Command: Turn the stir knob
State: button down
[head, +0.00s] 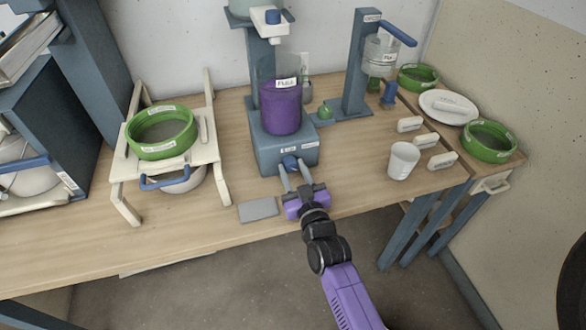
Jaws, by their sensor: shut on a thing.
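The stir knob (289,162) is a small blue knob on the front of a blue-grey stirrer base (267,151). My gripper (293,170) reaches it from the front, its two grey fingers closed around the knob. The fingers cover part of the knob, so its turn angle cannot be read. A clear beaker of purple liquid (281,108) stands on the base, with a paper label on its side. Small labels sit on the front of the base beside the knob.
A white stand with a green-rimmed sieve (161,132) is at left. A grey flat plate (258,209) lies left of my gripper. A white cup (403,160) and several pale blocks stand at right, with green sieves (487,141) beyond. The table's front edge is below my gripper.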

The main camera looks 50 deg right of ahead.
jog(key=m+p, duration=0.1)
jog(key=m, duration=0.5)
jog(key=shift+f+p, duration=0.1)
jog(key=shift+p, duration=0.2)
dwell(0.4)
jog(key=c, duration=0.9)
grip_release()
jog(key=shift+b+v, duration=0.6)
jog(key=shift+v, duration=3.35)
